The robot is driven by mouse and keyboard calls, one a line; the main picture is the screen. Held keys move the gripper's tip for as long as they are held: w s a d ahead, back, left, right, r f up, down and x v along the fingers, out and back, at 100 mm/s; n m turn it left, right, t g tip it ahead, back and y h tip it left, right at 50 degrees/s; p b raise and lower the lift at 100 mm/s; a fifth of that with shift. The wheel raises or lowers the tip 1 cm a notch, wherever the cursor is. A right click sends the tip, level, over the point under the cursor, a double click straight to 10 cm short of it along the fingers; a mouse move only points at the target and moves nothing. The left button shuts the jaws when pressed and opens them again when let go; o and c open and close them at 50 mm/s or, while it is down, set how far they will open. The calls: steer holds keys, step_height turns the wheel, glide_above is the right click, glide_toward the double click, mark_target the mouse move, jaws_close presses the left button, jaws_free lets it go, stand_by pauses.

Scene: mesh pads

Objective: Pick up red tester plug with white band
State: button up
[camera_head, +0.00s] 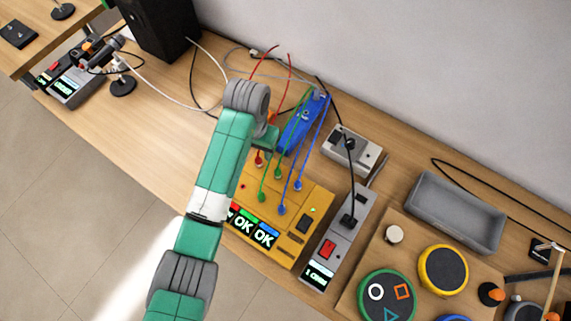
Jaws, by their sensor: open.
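The yellow tester box (306,201) stands on the wooden bench in the middle of the view. A small red plug (259,158) shows at its upper left edge, close to my arm. It is too small to make out a white band. Green and blue plugs with leads stand in the box's top. My gripper (264,140) is open, just above and beside the red plug. It is mostly hidden by my wrist, and its fingertips do not show clearly. I cannot tell whether it touches the plug. My arm covers the box's left side.
A blue device (302,124) with leads stands behind the box. A grey power strip (339,240) and a white socket box (352,151) stand to the right. A grey tray (455,212) and a board with round pads (443,268) lie further right. Loose red cables arch behind my wrist.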

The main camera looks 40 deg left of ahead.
mark_target(258, 157)
steer(key=shift+a+f, duration=0.15)
steer(key=shift+f, duration=0.45)
steer(key=shift+a+f, duration=0.15)
steer(key=shift+f, duration=0.45)
step_height(258, 157, down, 5)
steer(key=shift+w+f+b, duration=0.1)
steer(key=shift+f+b, duration=0.05)
steer(key=shift+b, duration=0.9)
jaws_close()
